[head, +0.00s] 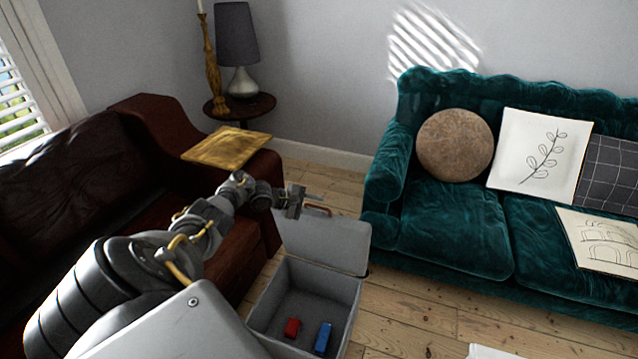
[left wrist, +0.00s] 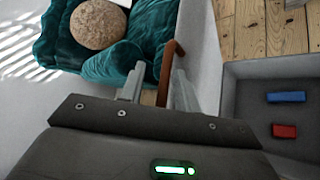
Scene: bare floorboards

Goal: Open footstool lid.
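The grey footstool (head: 258,312) stands on the floorboards with its lid (head: 325,240) raised, tilted up at the back edge. A brown loop handle (head: 319,208) sits at the lid's top edge and also shows in the left wrist view (left wrist: 168,70). My left gripper (head: 303,198) is at the lid's top beside the handle. In the left wrist view its fingers (left wrist: 155,90) are apart, with the handle near the right finger; I cannot tell whether they touch. My right gripper is not in view.
A red block (head: 292,327) and a blue block (head: 323,337) lie inside the footstool. A teal sofa (head: 455,232) with cushions stands to the right. A brown leather sofa (head: 75,190) is at left. A side table (head: 262,106) with a lamp is behind. Bare floor lies right of the footstool.

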